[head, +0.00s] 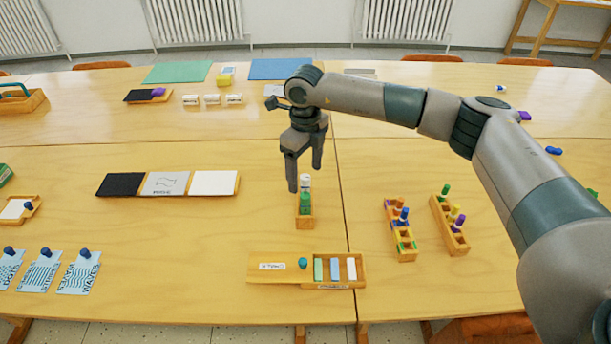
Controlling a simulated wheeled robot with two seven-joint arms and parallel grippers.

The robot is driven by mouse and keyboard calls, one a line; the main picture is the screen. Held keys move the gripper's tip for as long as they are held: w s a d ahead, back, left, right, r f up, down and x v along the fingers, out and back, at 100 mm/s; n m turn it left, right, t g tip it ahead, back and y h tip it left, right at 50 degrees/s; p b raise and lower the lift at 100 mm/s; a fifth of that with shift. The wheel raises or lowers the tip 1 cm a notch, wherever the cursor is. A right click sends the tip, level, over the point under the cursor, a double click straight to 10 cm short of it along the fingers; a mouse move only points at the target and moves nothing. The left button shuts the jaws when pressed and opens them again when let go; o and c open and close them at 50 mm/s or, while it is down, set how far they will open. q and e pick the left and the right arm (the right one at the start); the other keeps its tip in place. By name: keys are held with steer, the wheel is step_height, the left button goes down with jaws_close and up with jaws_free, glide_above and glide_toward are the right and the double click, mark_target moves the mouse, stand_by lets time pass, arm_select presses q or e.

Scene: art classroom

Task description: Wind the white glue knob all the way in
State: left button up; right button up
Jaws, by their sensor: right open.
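A small wooden holder (305,221) stands near the middle of the table. In it is a green glue piece (305,203), and the white knob (306,181) shows just behind and above that. My right gripper (304,174) points down over the back end of the holder. Its two fingers are apart, with the white knob showing between and just below them. I cannot tell whether a finger touches the knob. How far the knob is wound in is too small to see. My left gripper is not in view.
In front lies a wooden box (257,276) with coloured sticks and a teal knob. Two wooden racks with coloured pegs, a nearer one (407,255) and another (442,215), stand to the right. A three-panel tray (235,190) lies left. Bare table surrounds the holder.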

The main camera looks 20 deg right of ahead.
stand_by(0.3)
steer(key=m, duration=0.2)
steer(key=shift+m, duration=1.4)
steer(key=m, duration=0.3)
steer(key=shift+p, duration=0.3)
steer(key=m, duration=0.3)
steer(key=shift+m, duration=0.4)
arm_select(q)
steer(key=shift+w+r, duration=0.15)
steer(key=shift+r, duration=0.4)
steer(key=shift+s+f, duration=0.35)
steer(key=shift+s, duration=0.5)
